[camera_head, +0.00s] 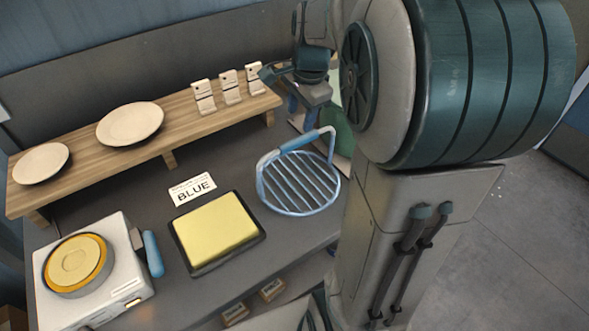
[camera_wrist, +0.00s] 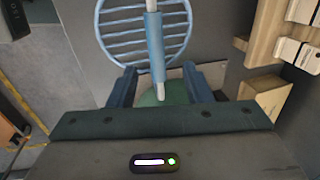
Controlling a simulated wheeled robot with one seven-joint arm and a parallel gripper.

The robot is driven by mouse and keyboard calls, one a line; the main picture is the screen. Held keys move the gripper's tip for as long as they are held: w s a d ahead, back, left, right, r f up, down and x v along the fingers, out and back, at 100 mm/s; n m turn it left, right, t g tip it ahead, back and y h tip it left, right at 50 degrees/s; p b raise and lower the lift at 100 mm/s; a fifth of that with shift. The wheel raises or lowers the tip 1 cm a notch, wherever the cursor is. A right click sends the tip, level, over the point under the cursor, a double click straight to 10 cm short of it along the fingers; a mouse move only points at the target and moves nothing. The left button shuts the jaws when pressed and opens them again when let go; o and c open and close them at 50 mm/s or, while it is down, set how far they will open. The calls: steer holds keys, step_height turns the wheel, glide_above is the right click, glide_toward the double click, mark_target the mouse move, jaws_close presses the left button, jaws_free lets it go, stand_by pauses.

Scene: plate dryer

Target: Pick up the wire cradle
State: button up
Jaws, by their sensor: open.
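The wire cradle (camera_head: 299,189) is a round pale-blue wire grid with a raised handle and a blue grip. It sits on the dark counter at the right of the yellow pad. In the wrist view, the cradle (camera_wrist: 122,32) is at the top, and its handle grip runs down the picture between my fingers. My gripper (camera_wrist: 160,72) is open, one finger on each side of the handle's line. I see no finger touching the handle, and the depth between them is hard to judge. No plate lies in the cradle.
A wooden shelf (camera_head: 180,128) along the back holds two plates and several small domino-like stands. A yellow pad (camera_head: 215,226) in a black tray lies left of the cradle, with a BLUE card (camera_head: 193,188) behind. A white device (camera_head: 98,301) bears a yellow-rimmed disc.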

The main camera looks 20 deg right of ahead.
mark_target(297, 140)
steer(key=f, duration=0.2)
steer(key=w+f, duration=0.1)
steer(key=f, duration=0.1)
steer(key=shift+a+f, duration=0.1)
steer(key=shift+f, duration=0.1)
steer(key=shift+w+a+f+p, duration=0.1)
steer(key=shift+f+p, duration=0.1)
steer(key=shift+f, duration=1.25)
steer(key=shift+w+a+f+p, duration=0.1)
steer(key=shift+f+p, duration=0.05)
steer(key=shift+f, duration=1.3)
steer(key=shift+f, duration=0.25)
steer(key=shift+c, duration=0.4)
jaws_close()
